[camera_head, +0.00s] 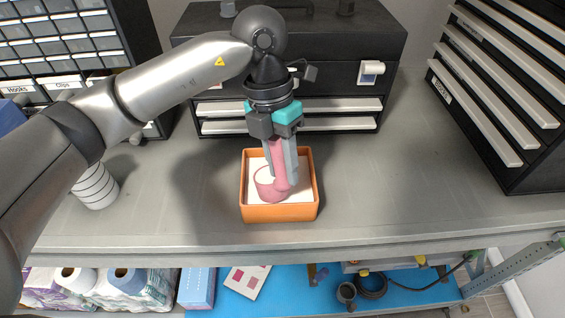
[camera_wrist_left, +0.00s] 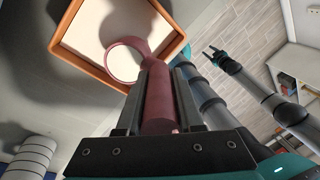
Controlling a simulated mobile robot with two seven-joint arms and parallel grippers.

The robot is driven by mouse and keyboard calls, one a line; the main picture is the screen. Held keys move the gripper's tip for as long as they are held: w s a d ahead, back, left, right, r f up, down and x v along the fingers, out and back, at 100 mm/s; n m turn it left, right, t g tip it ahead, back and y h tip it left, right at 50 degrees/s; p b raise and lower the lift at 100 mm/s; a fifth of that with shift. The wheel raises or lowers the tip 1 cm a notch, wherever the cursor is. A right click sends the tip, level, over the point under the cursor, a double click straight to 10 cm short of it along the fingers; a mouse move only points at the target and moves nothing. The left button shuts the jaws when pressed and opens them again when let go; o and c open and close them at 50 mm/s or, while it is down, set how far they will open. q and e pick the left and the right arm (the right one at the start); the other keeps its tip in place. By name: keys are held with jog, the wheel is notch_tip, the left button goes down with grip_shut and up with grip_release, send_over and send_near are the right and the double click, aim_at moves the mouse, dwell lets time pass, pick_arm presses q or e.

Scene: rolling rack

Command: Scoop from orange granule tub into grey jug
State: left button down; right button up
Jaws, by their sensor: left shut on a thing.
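The orange tub (camera_head: 279,213) stands on the grey worktop with pale, nearly white granules inside; it also shows in the wrist view (camera_wrist_left: 87,72). My left gripper (camera_head: 279,150) points down over the tub and is shut on the handle of a dull pink scoop (camera_head: 268,186). The scoop's round cup is inside the tub, at the granules; its depth is hard to tell. In the wrist view the scoop's handle (camera_wrist_left: 158,105) lies between the fingers. My right gripper (camera_wrist_left: 213,53) is away from the tub, its fingers apart and empty. I cannot identify a grey jug with certainty.
A pale ribbed cylinder (camera_head: 96,187) stands left, partly behind my left arm. A black tool chest (camera_head: 290,40) is behind the tub, a drawer unit (camera_head: 500,90) at right and small-parts drawers (camera_head: 65,45) at back left. The worktop right of the tub is clear.

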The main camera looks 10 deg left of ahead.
pick_arm(q)
jog(key=shift+r+t+y+p, duration=0.45)
jog(key=shift+r+p, duration=0.85)
jog(key=shift+r, duration=0.85)
jog(key=shift+r+t+y+p, duration=0.2)
jog(key=shift+r+y+p, duration=0.35)
jog(key=shift+r+p, duration=1.25)
jog(key=shift+r+t+y+p, duration=0.45)
jog(key=shift+r+p, duration=0.4)
jog(key=shift+r, duration=1.7)
jog(key=c, duration=1.1)
grip_release()
jog(key=shift+c, duration=0.2)
grip_shut()
